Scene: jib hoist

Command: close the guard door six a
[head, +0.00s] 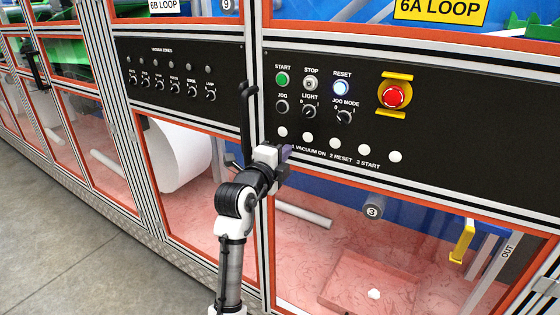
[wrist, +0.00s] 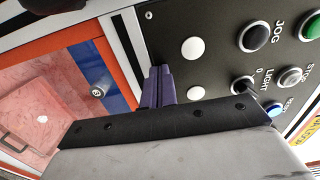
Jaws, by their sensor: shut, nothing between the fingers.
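The yellow sign "6A LOOP" (head: 440,10) hangs at the upper right in the head view. An orange-framed clear upper panel (head: 400,34) runs behind and below it, cut off by the top edge. I cannot tell whether it stands open or shut. A black upright handle (head: 247,112) is on the aluminium post left of the control panel. My gripper (head: 287,150) is in front of the control panel's lower left corner, right of and below the handle. Its purple fingers (wrist: 158,87) are together and empty in the wrist view. I cannot tell whether they touch the panel.
The black control panel (head: 450,125) carries START, STOP and RESET buttons, knobs and a red emergency stop (head: 396,96); RESET glows bluish white. A lower orange-framed window (head: 330,215) lies below it. The vacuum panel (head: 180,105) is to the left. Grey floor (head: 70,230) is clear at lower left.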

